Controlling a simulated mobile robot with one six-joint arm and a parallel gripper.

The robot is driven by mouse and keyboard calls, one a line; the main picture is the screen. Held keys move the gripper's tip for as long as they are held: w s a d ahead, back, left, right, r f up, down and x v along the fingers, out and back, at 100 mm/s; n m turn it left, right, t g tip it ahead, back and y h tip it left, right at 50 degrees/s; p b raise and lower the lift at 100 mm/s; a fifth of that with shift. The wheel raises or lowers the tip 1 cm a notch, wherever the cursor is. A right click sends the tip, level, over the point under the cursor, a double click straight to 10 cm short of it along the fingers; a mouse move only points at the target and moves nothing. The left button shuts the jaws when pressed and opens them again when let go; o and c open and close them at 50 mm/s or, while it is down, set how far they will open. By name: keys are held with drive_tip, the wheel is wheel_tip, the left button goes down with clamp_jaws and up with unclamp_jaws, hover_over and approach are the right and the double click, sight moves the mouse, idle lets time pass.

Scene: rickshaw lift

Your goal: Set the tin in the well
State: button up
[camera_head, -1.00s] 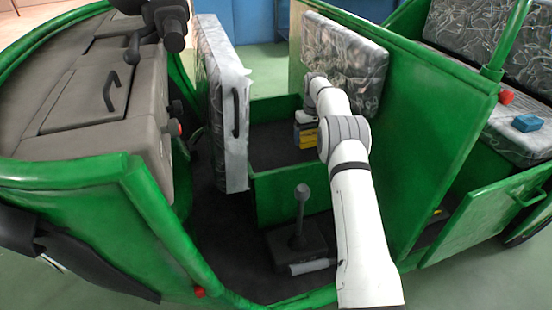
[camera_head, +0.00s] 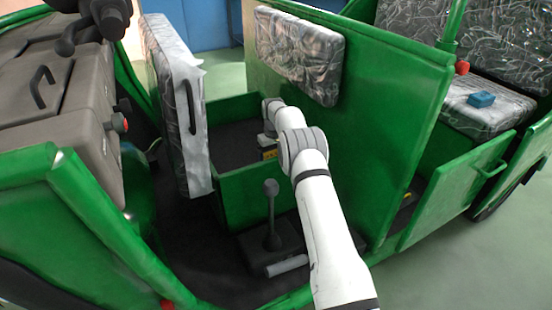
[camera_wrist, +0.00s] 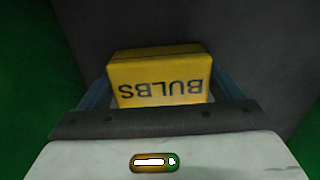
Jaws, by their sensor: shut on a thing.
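The tin is a yellow box marked BULBS (camera_wrist: 160,80), held between my gripper's fingers (camera_wrist: 160,88) in the wrist view. My gripper is shut on its sides. In the head view only a small yellow part of the tin (camera_head: 269,154) shows beside my arm. The well is the green-walled box (camera_head: 235,191) with a dark floor, below the raised patterned seat cushion. The tin is inside the outline of the well, by its right side. Dark floor lies behind the tin in the wrist view. Whether the tin touches the floor I cannot tell.
The upright seat cushion (camera_head: 178,105) stands left of the well. A green partition with a patterned backrest (camera_head: 300,55) rises on the right. A lever (camera_head: 271,215) stands in front of the well. A blue box (camera_head: 481,99) lies on the rear seat.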

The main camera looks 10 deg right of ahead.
drive_tip(key=shift+r, duration=0.1)
drive_tip(key=o, duration=0.9)
drive_tip(key=shift+c, duration=0.2)
